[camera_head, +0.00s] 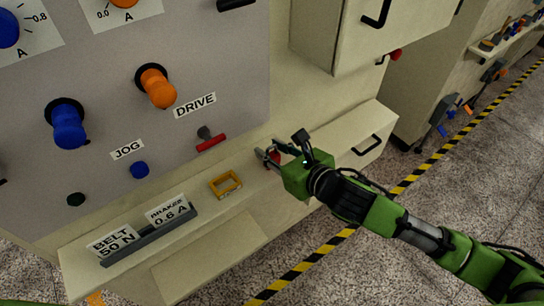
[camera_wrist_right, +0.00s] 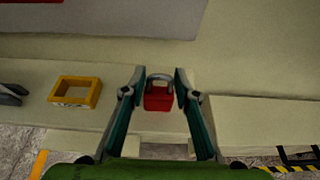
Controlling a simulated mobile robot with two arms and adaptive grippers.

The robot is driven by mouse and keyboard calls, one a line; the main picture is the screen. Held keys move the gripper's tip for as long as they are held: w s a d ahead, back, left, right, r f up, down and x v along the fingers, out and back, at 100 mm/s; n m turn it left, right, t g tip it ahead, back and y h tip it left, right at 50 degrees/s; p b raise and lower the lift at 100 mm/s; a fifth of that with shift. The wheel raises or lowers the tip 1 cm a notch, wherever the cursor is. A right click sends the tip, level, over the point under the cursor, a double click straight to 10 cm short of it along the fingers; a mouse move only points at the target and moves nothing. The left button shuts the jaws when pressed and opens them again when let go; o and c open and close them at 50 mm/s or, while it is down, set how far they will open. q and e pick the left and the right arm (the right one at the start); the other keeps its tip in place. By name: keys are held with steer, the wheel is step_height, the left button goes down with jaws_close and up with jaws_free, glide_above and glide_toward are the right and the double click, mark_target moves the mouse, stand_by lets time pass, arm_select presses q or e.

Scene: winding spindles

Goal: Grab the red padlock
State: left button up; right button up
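The red padlock (camera_wrist_right: 158,98) has a grey shackle and sits on the cream ledge (camera_wrist_right: 60,118) under the control panel. In the right wrist view it lies between the two fingers of my right gripper (camera_wrist_right: 160,90). The fingers are spread, with a small gap on each side of the padlock. In the head view the right gripper (camera_head: 269,157) is over the ledge, and a bit of the red padlock (camera_head: 274,157) shows between its fingers, the rest hidden. My left gripper is not in view.
A yellow square frame (camera_head: 226,184) lies on the ledge left of the right gripper. A grey holder (camera_head: 150,240) with two labels stands farther left. The panel above carries a red-handled lever (camera_head: 211,143) and several knobs. A cabinet box (camera_head: 345,40) juts out above.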

mark_target(272, 145)
steer(key=c, duration=0.3)
steer(key=shift+r, duration=0.5)
step_height(272, 145, up, 2)
steer(key=shift+r+b, duration=0.2)
steer(key=shift+b, duration=0.3)
steer(key=s+r+p, duration=0.9)
steer(key=s+p, duration=0.2)
steer(key=s, duration=0.3)
steer(key=shift+d+r, duration=0.15)
steer(key=shift+r, duration=0.2)
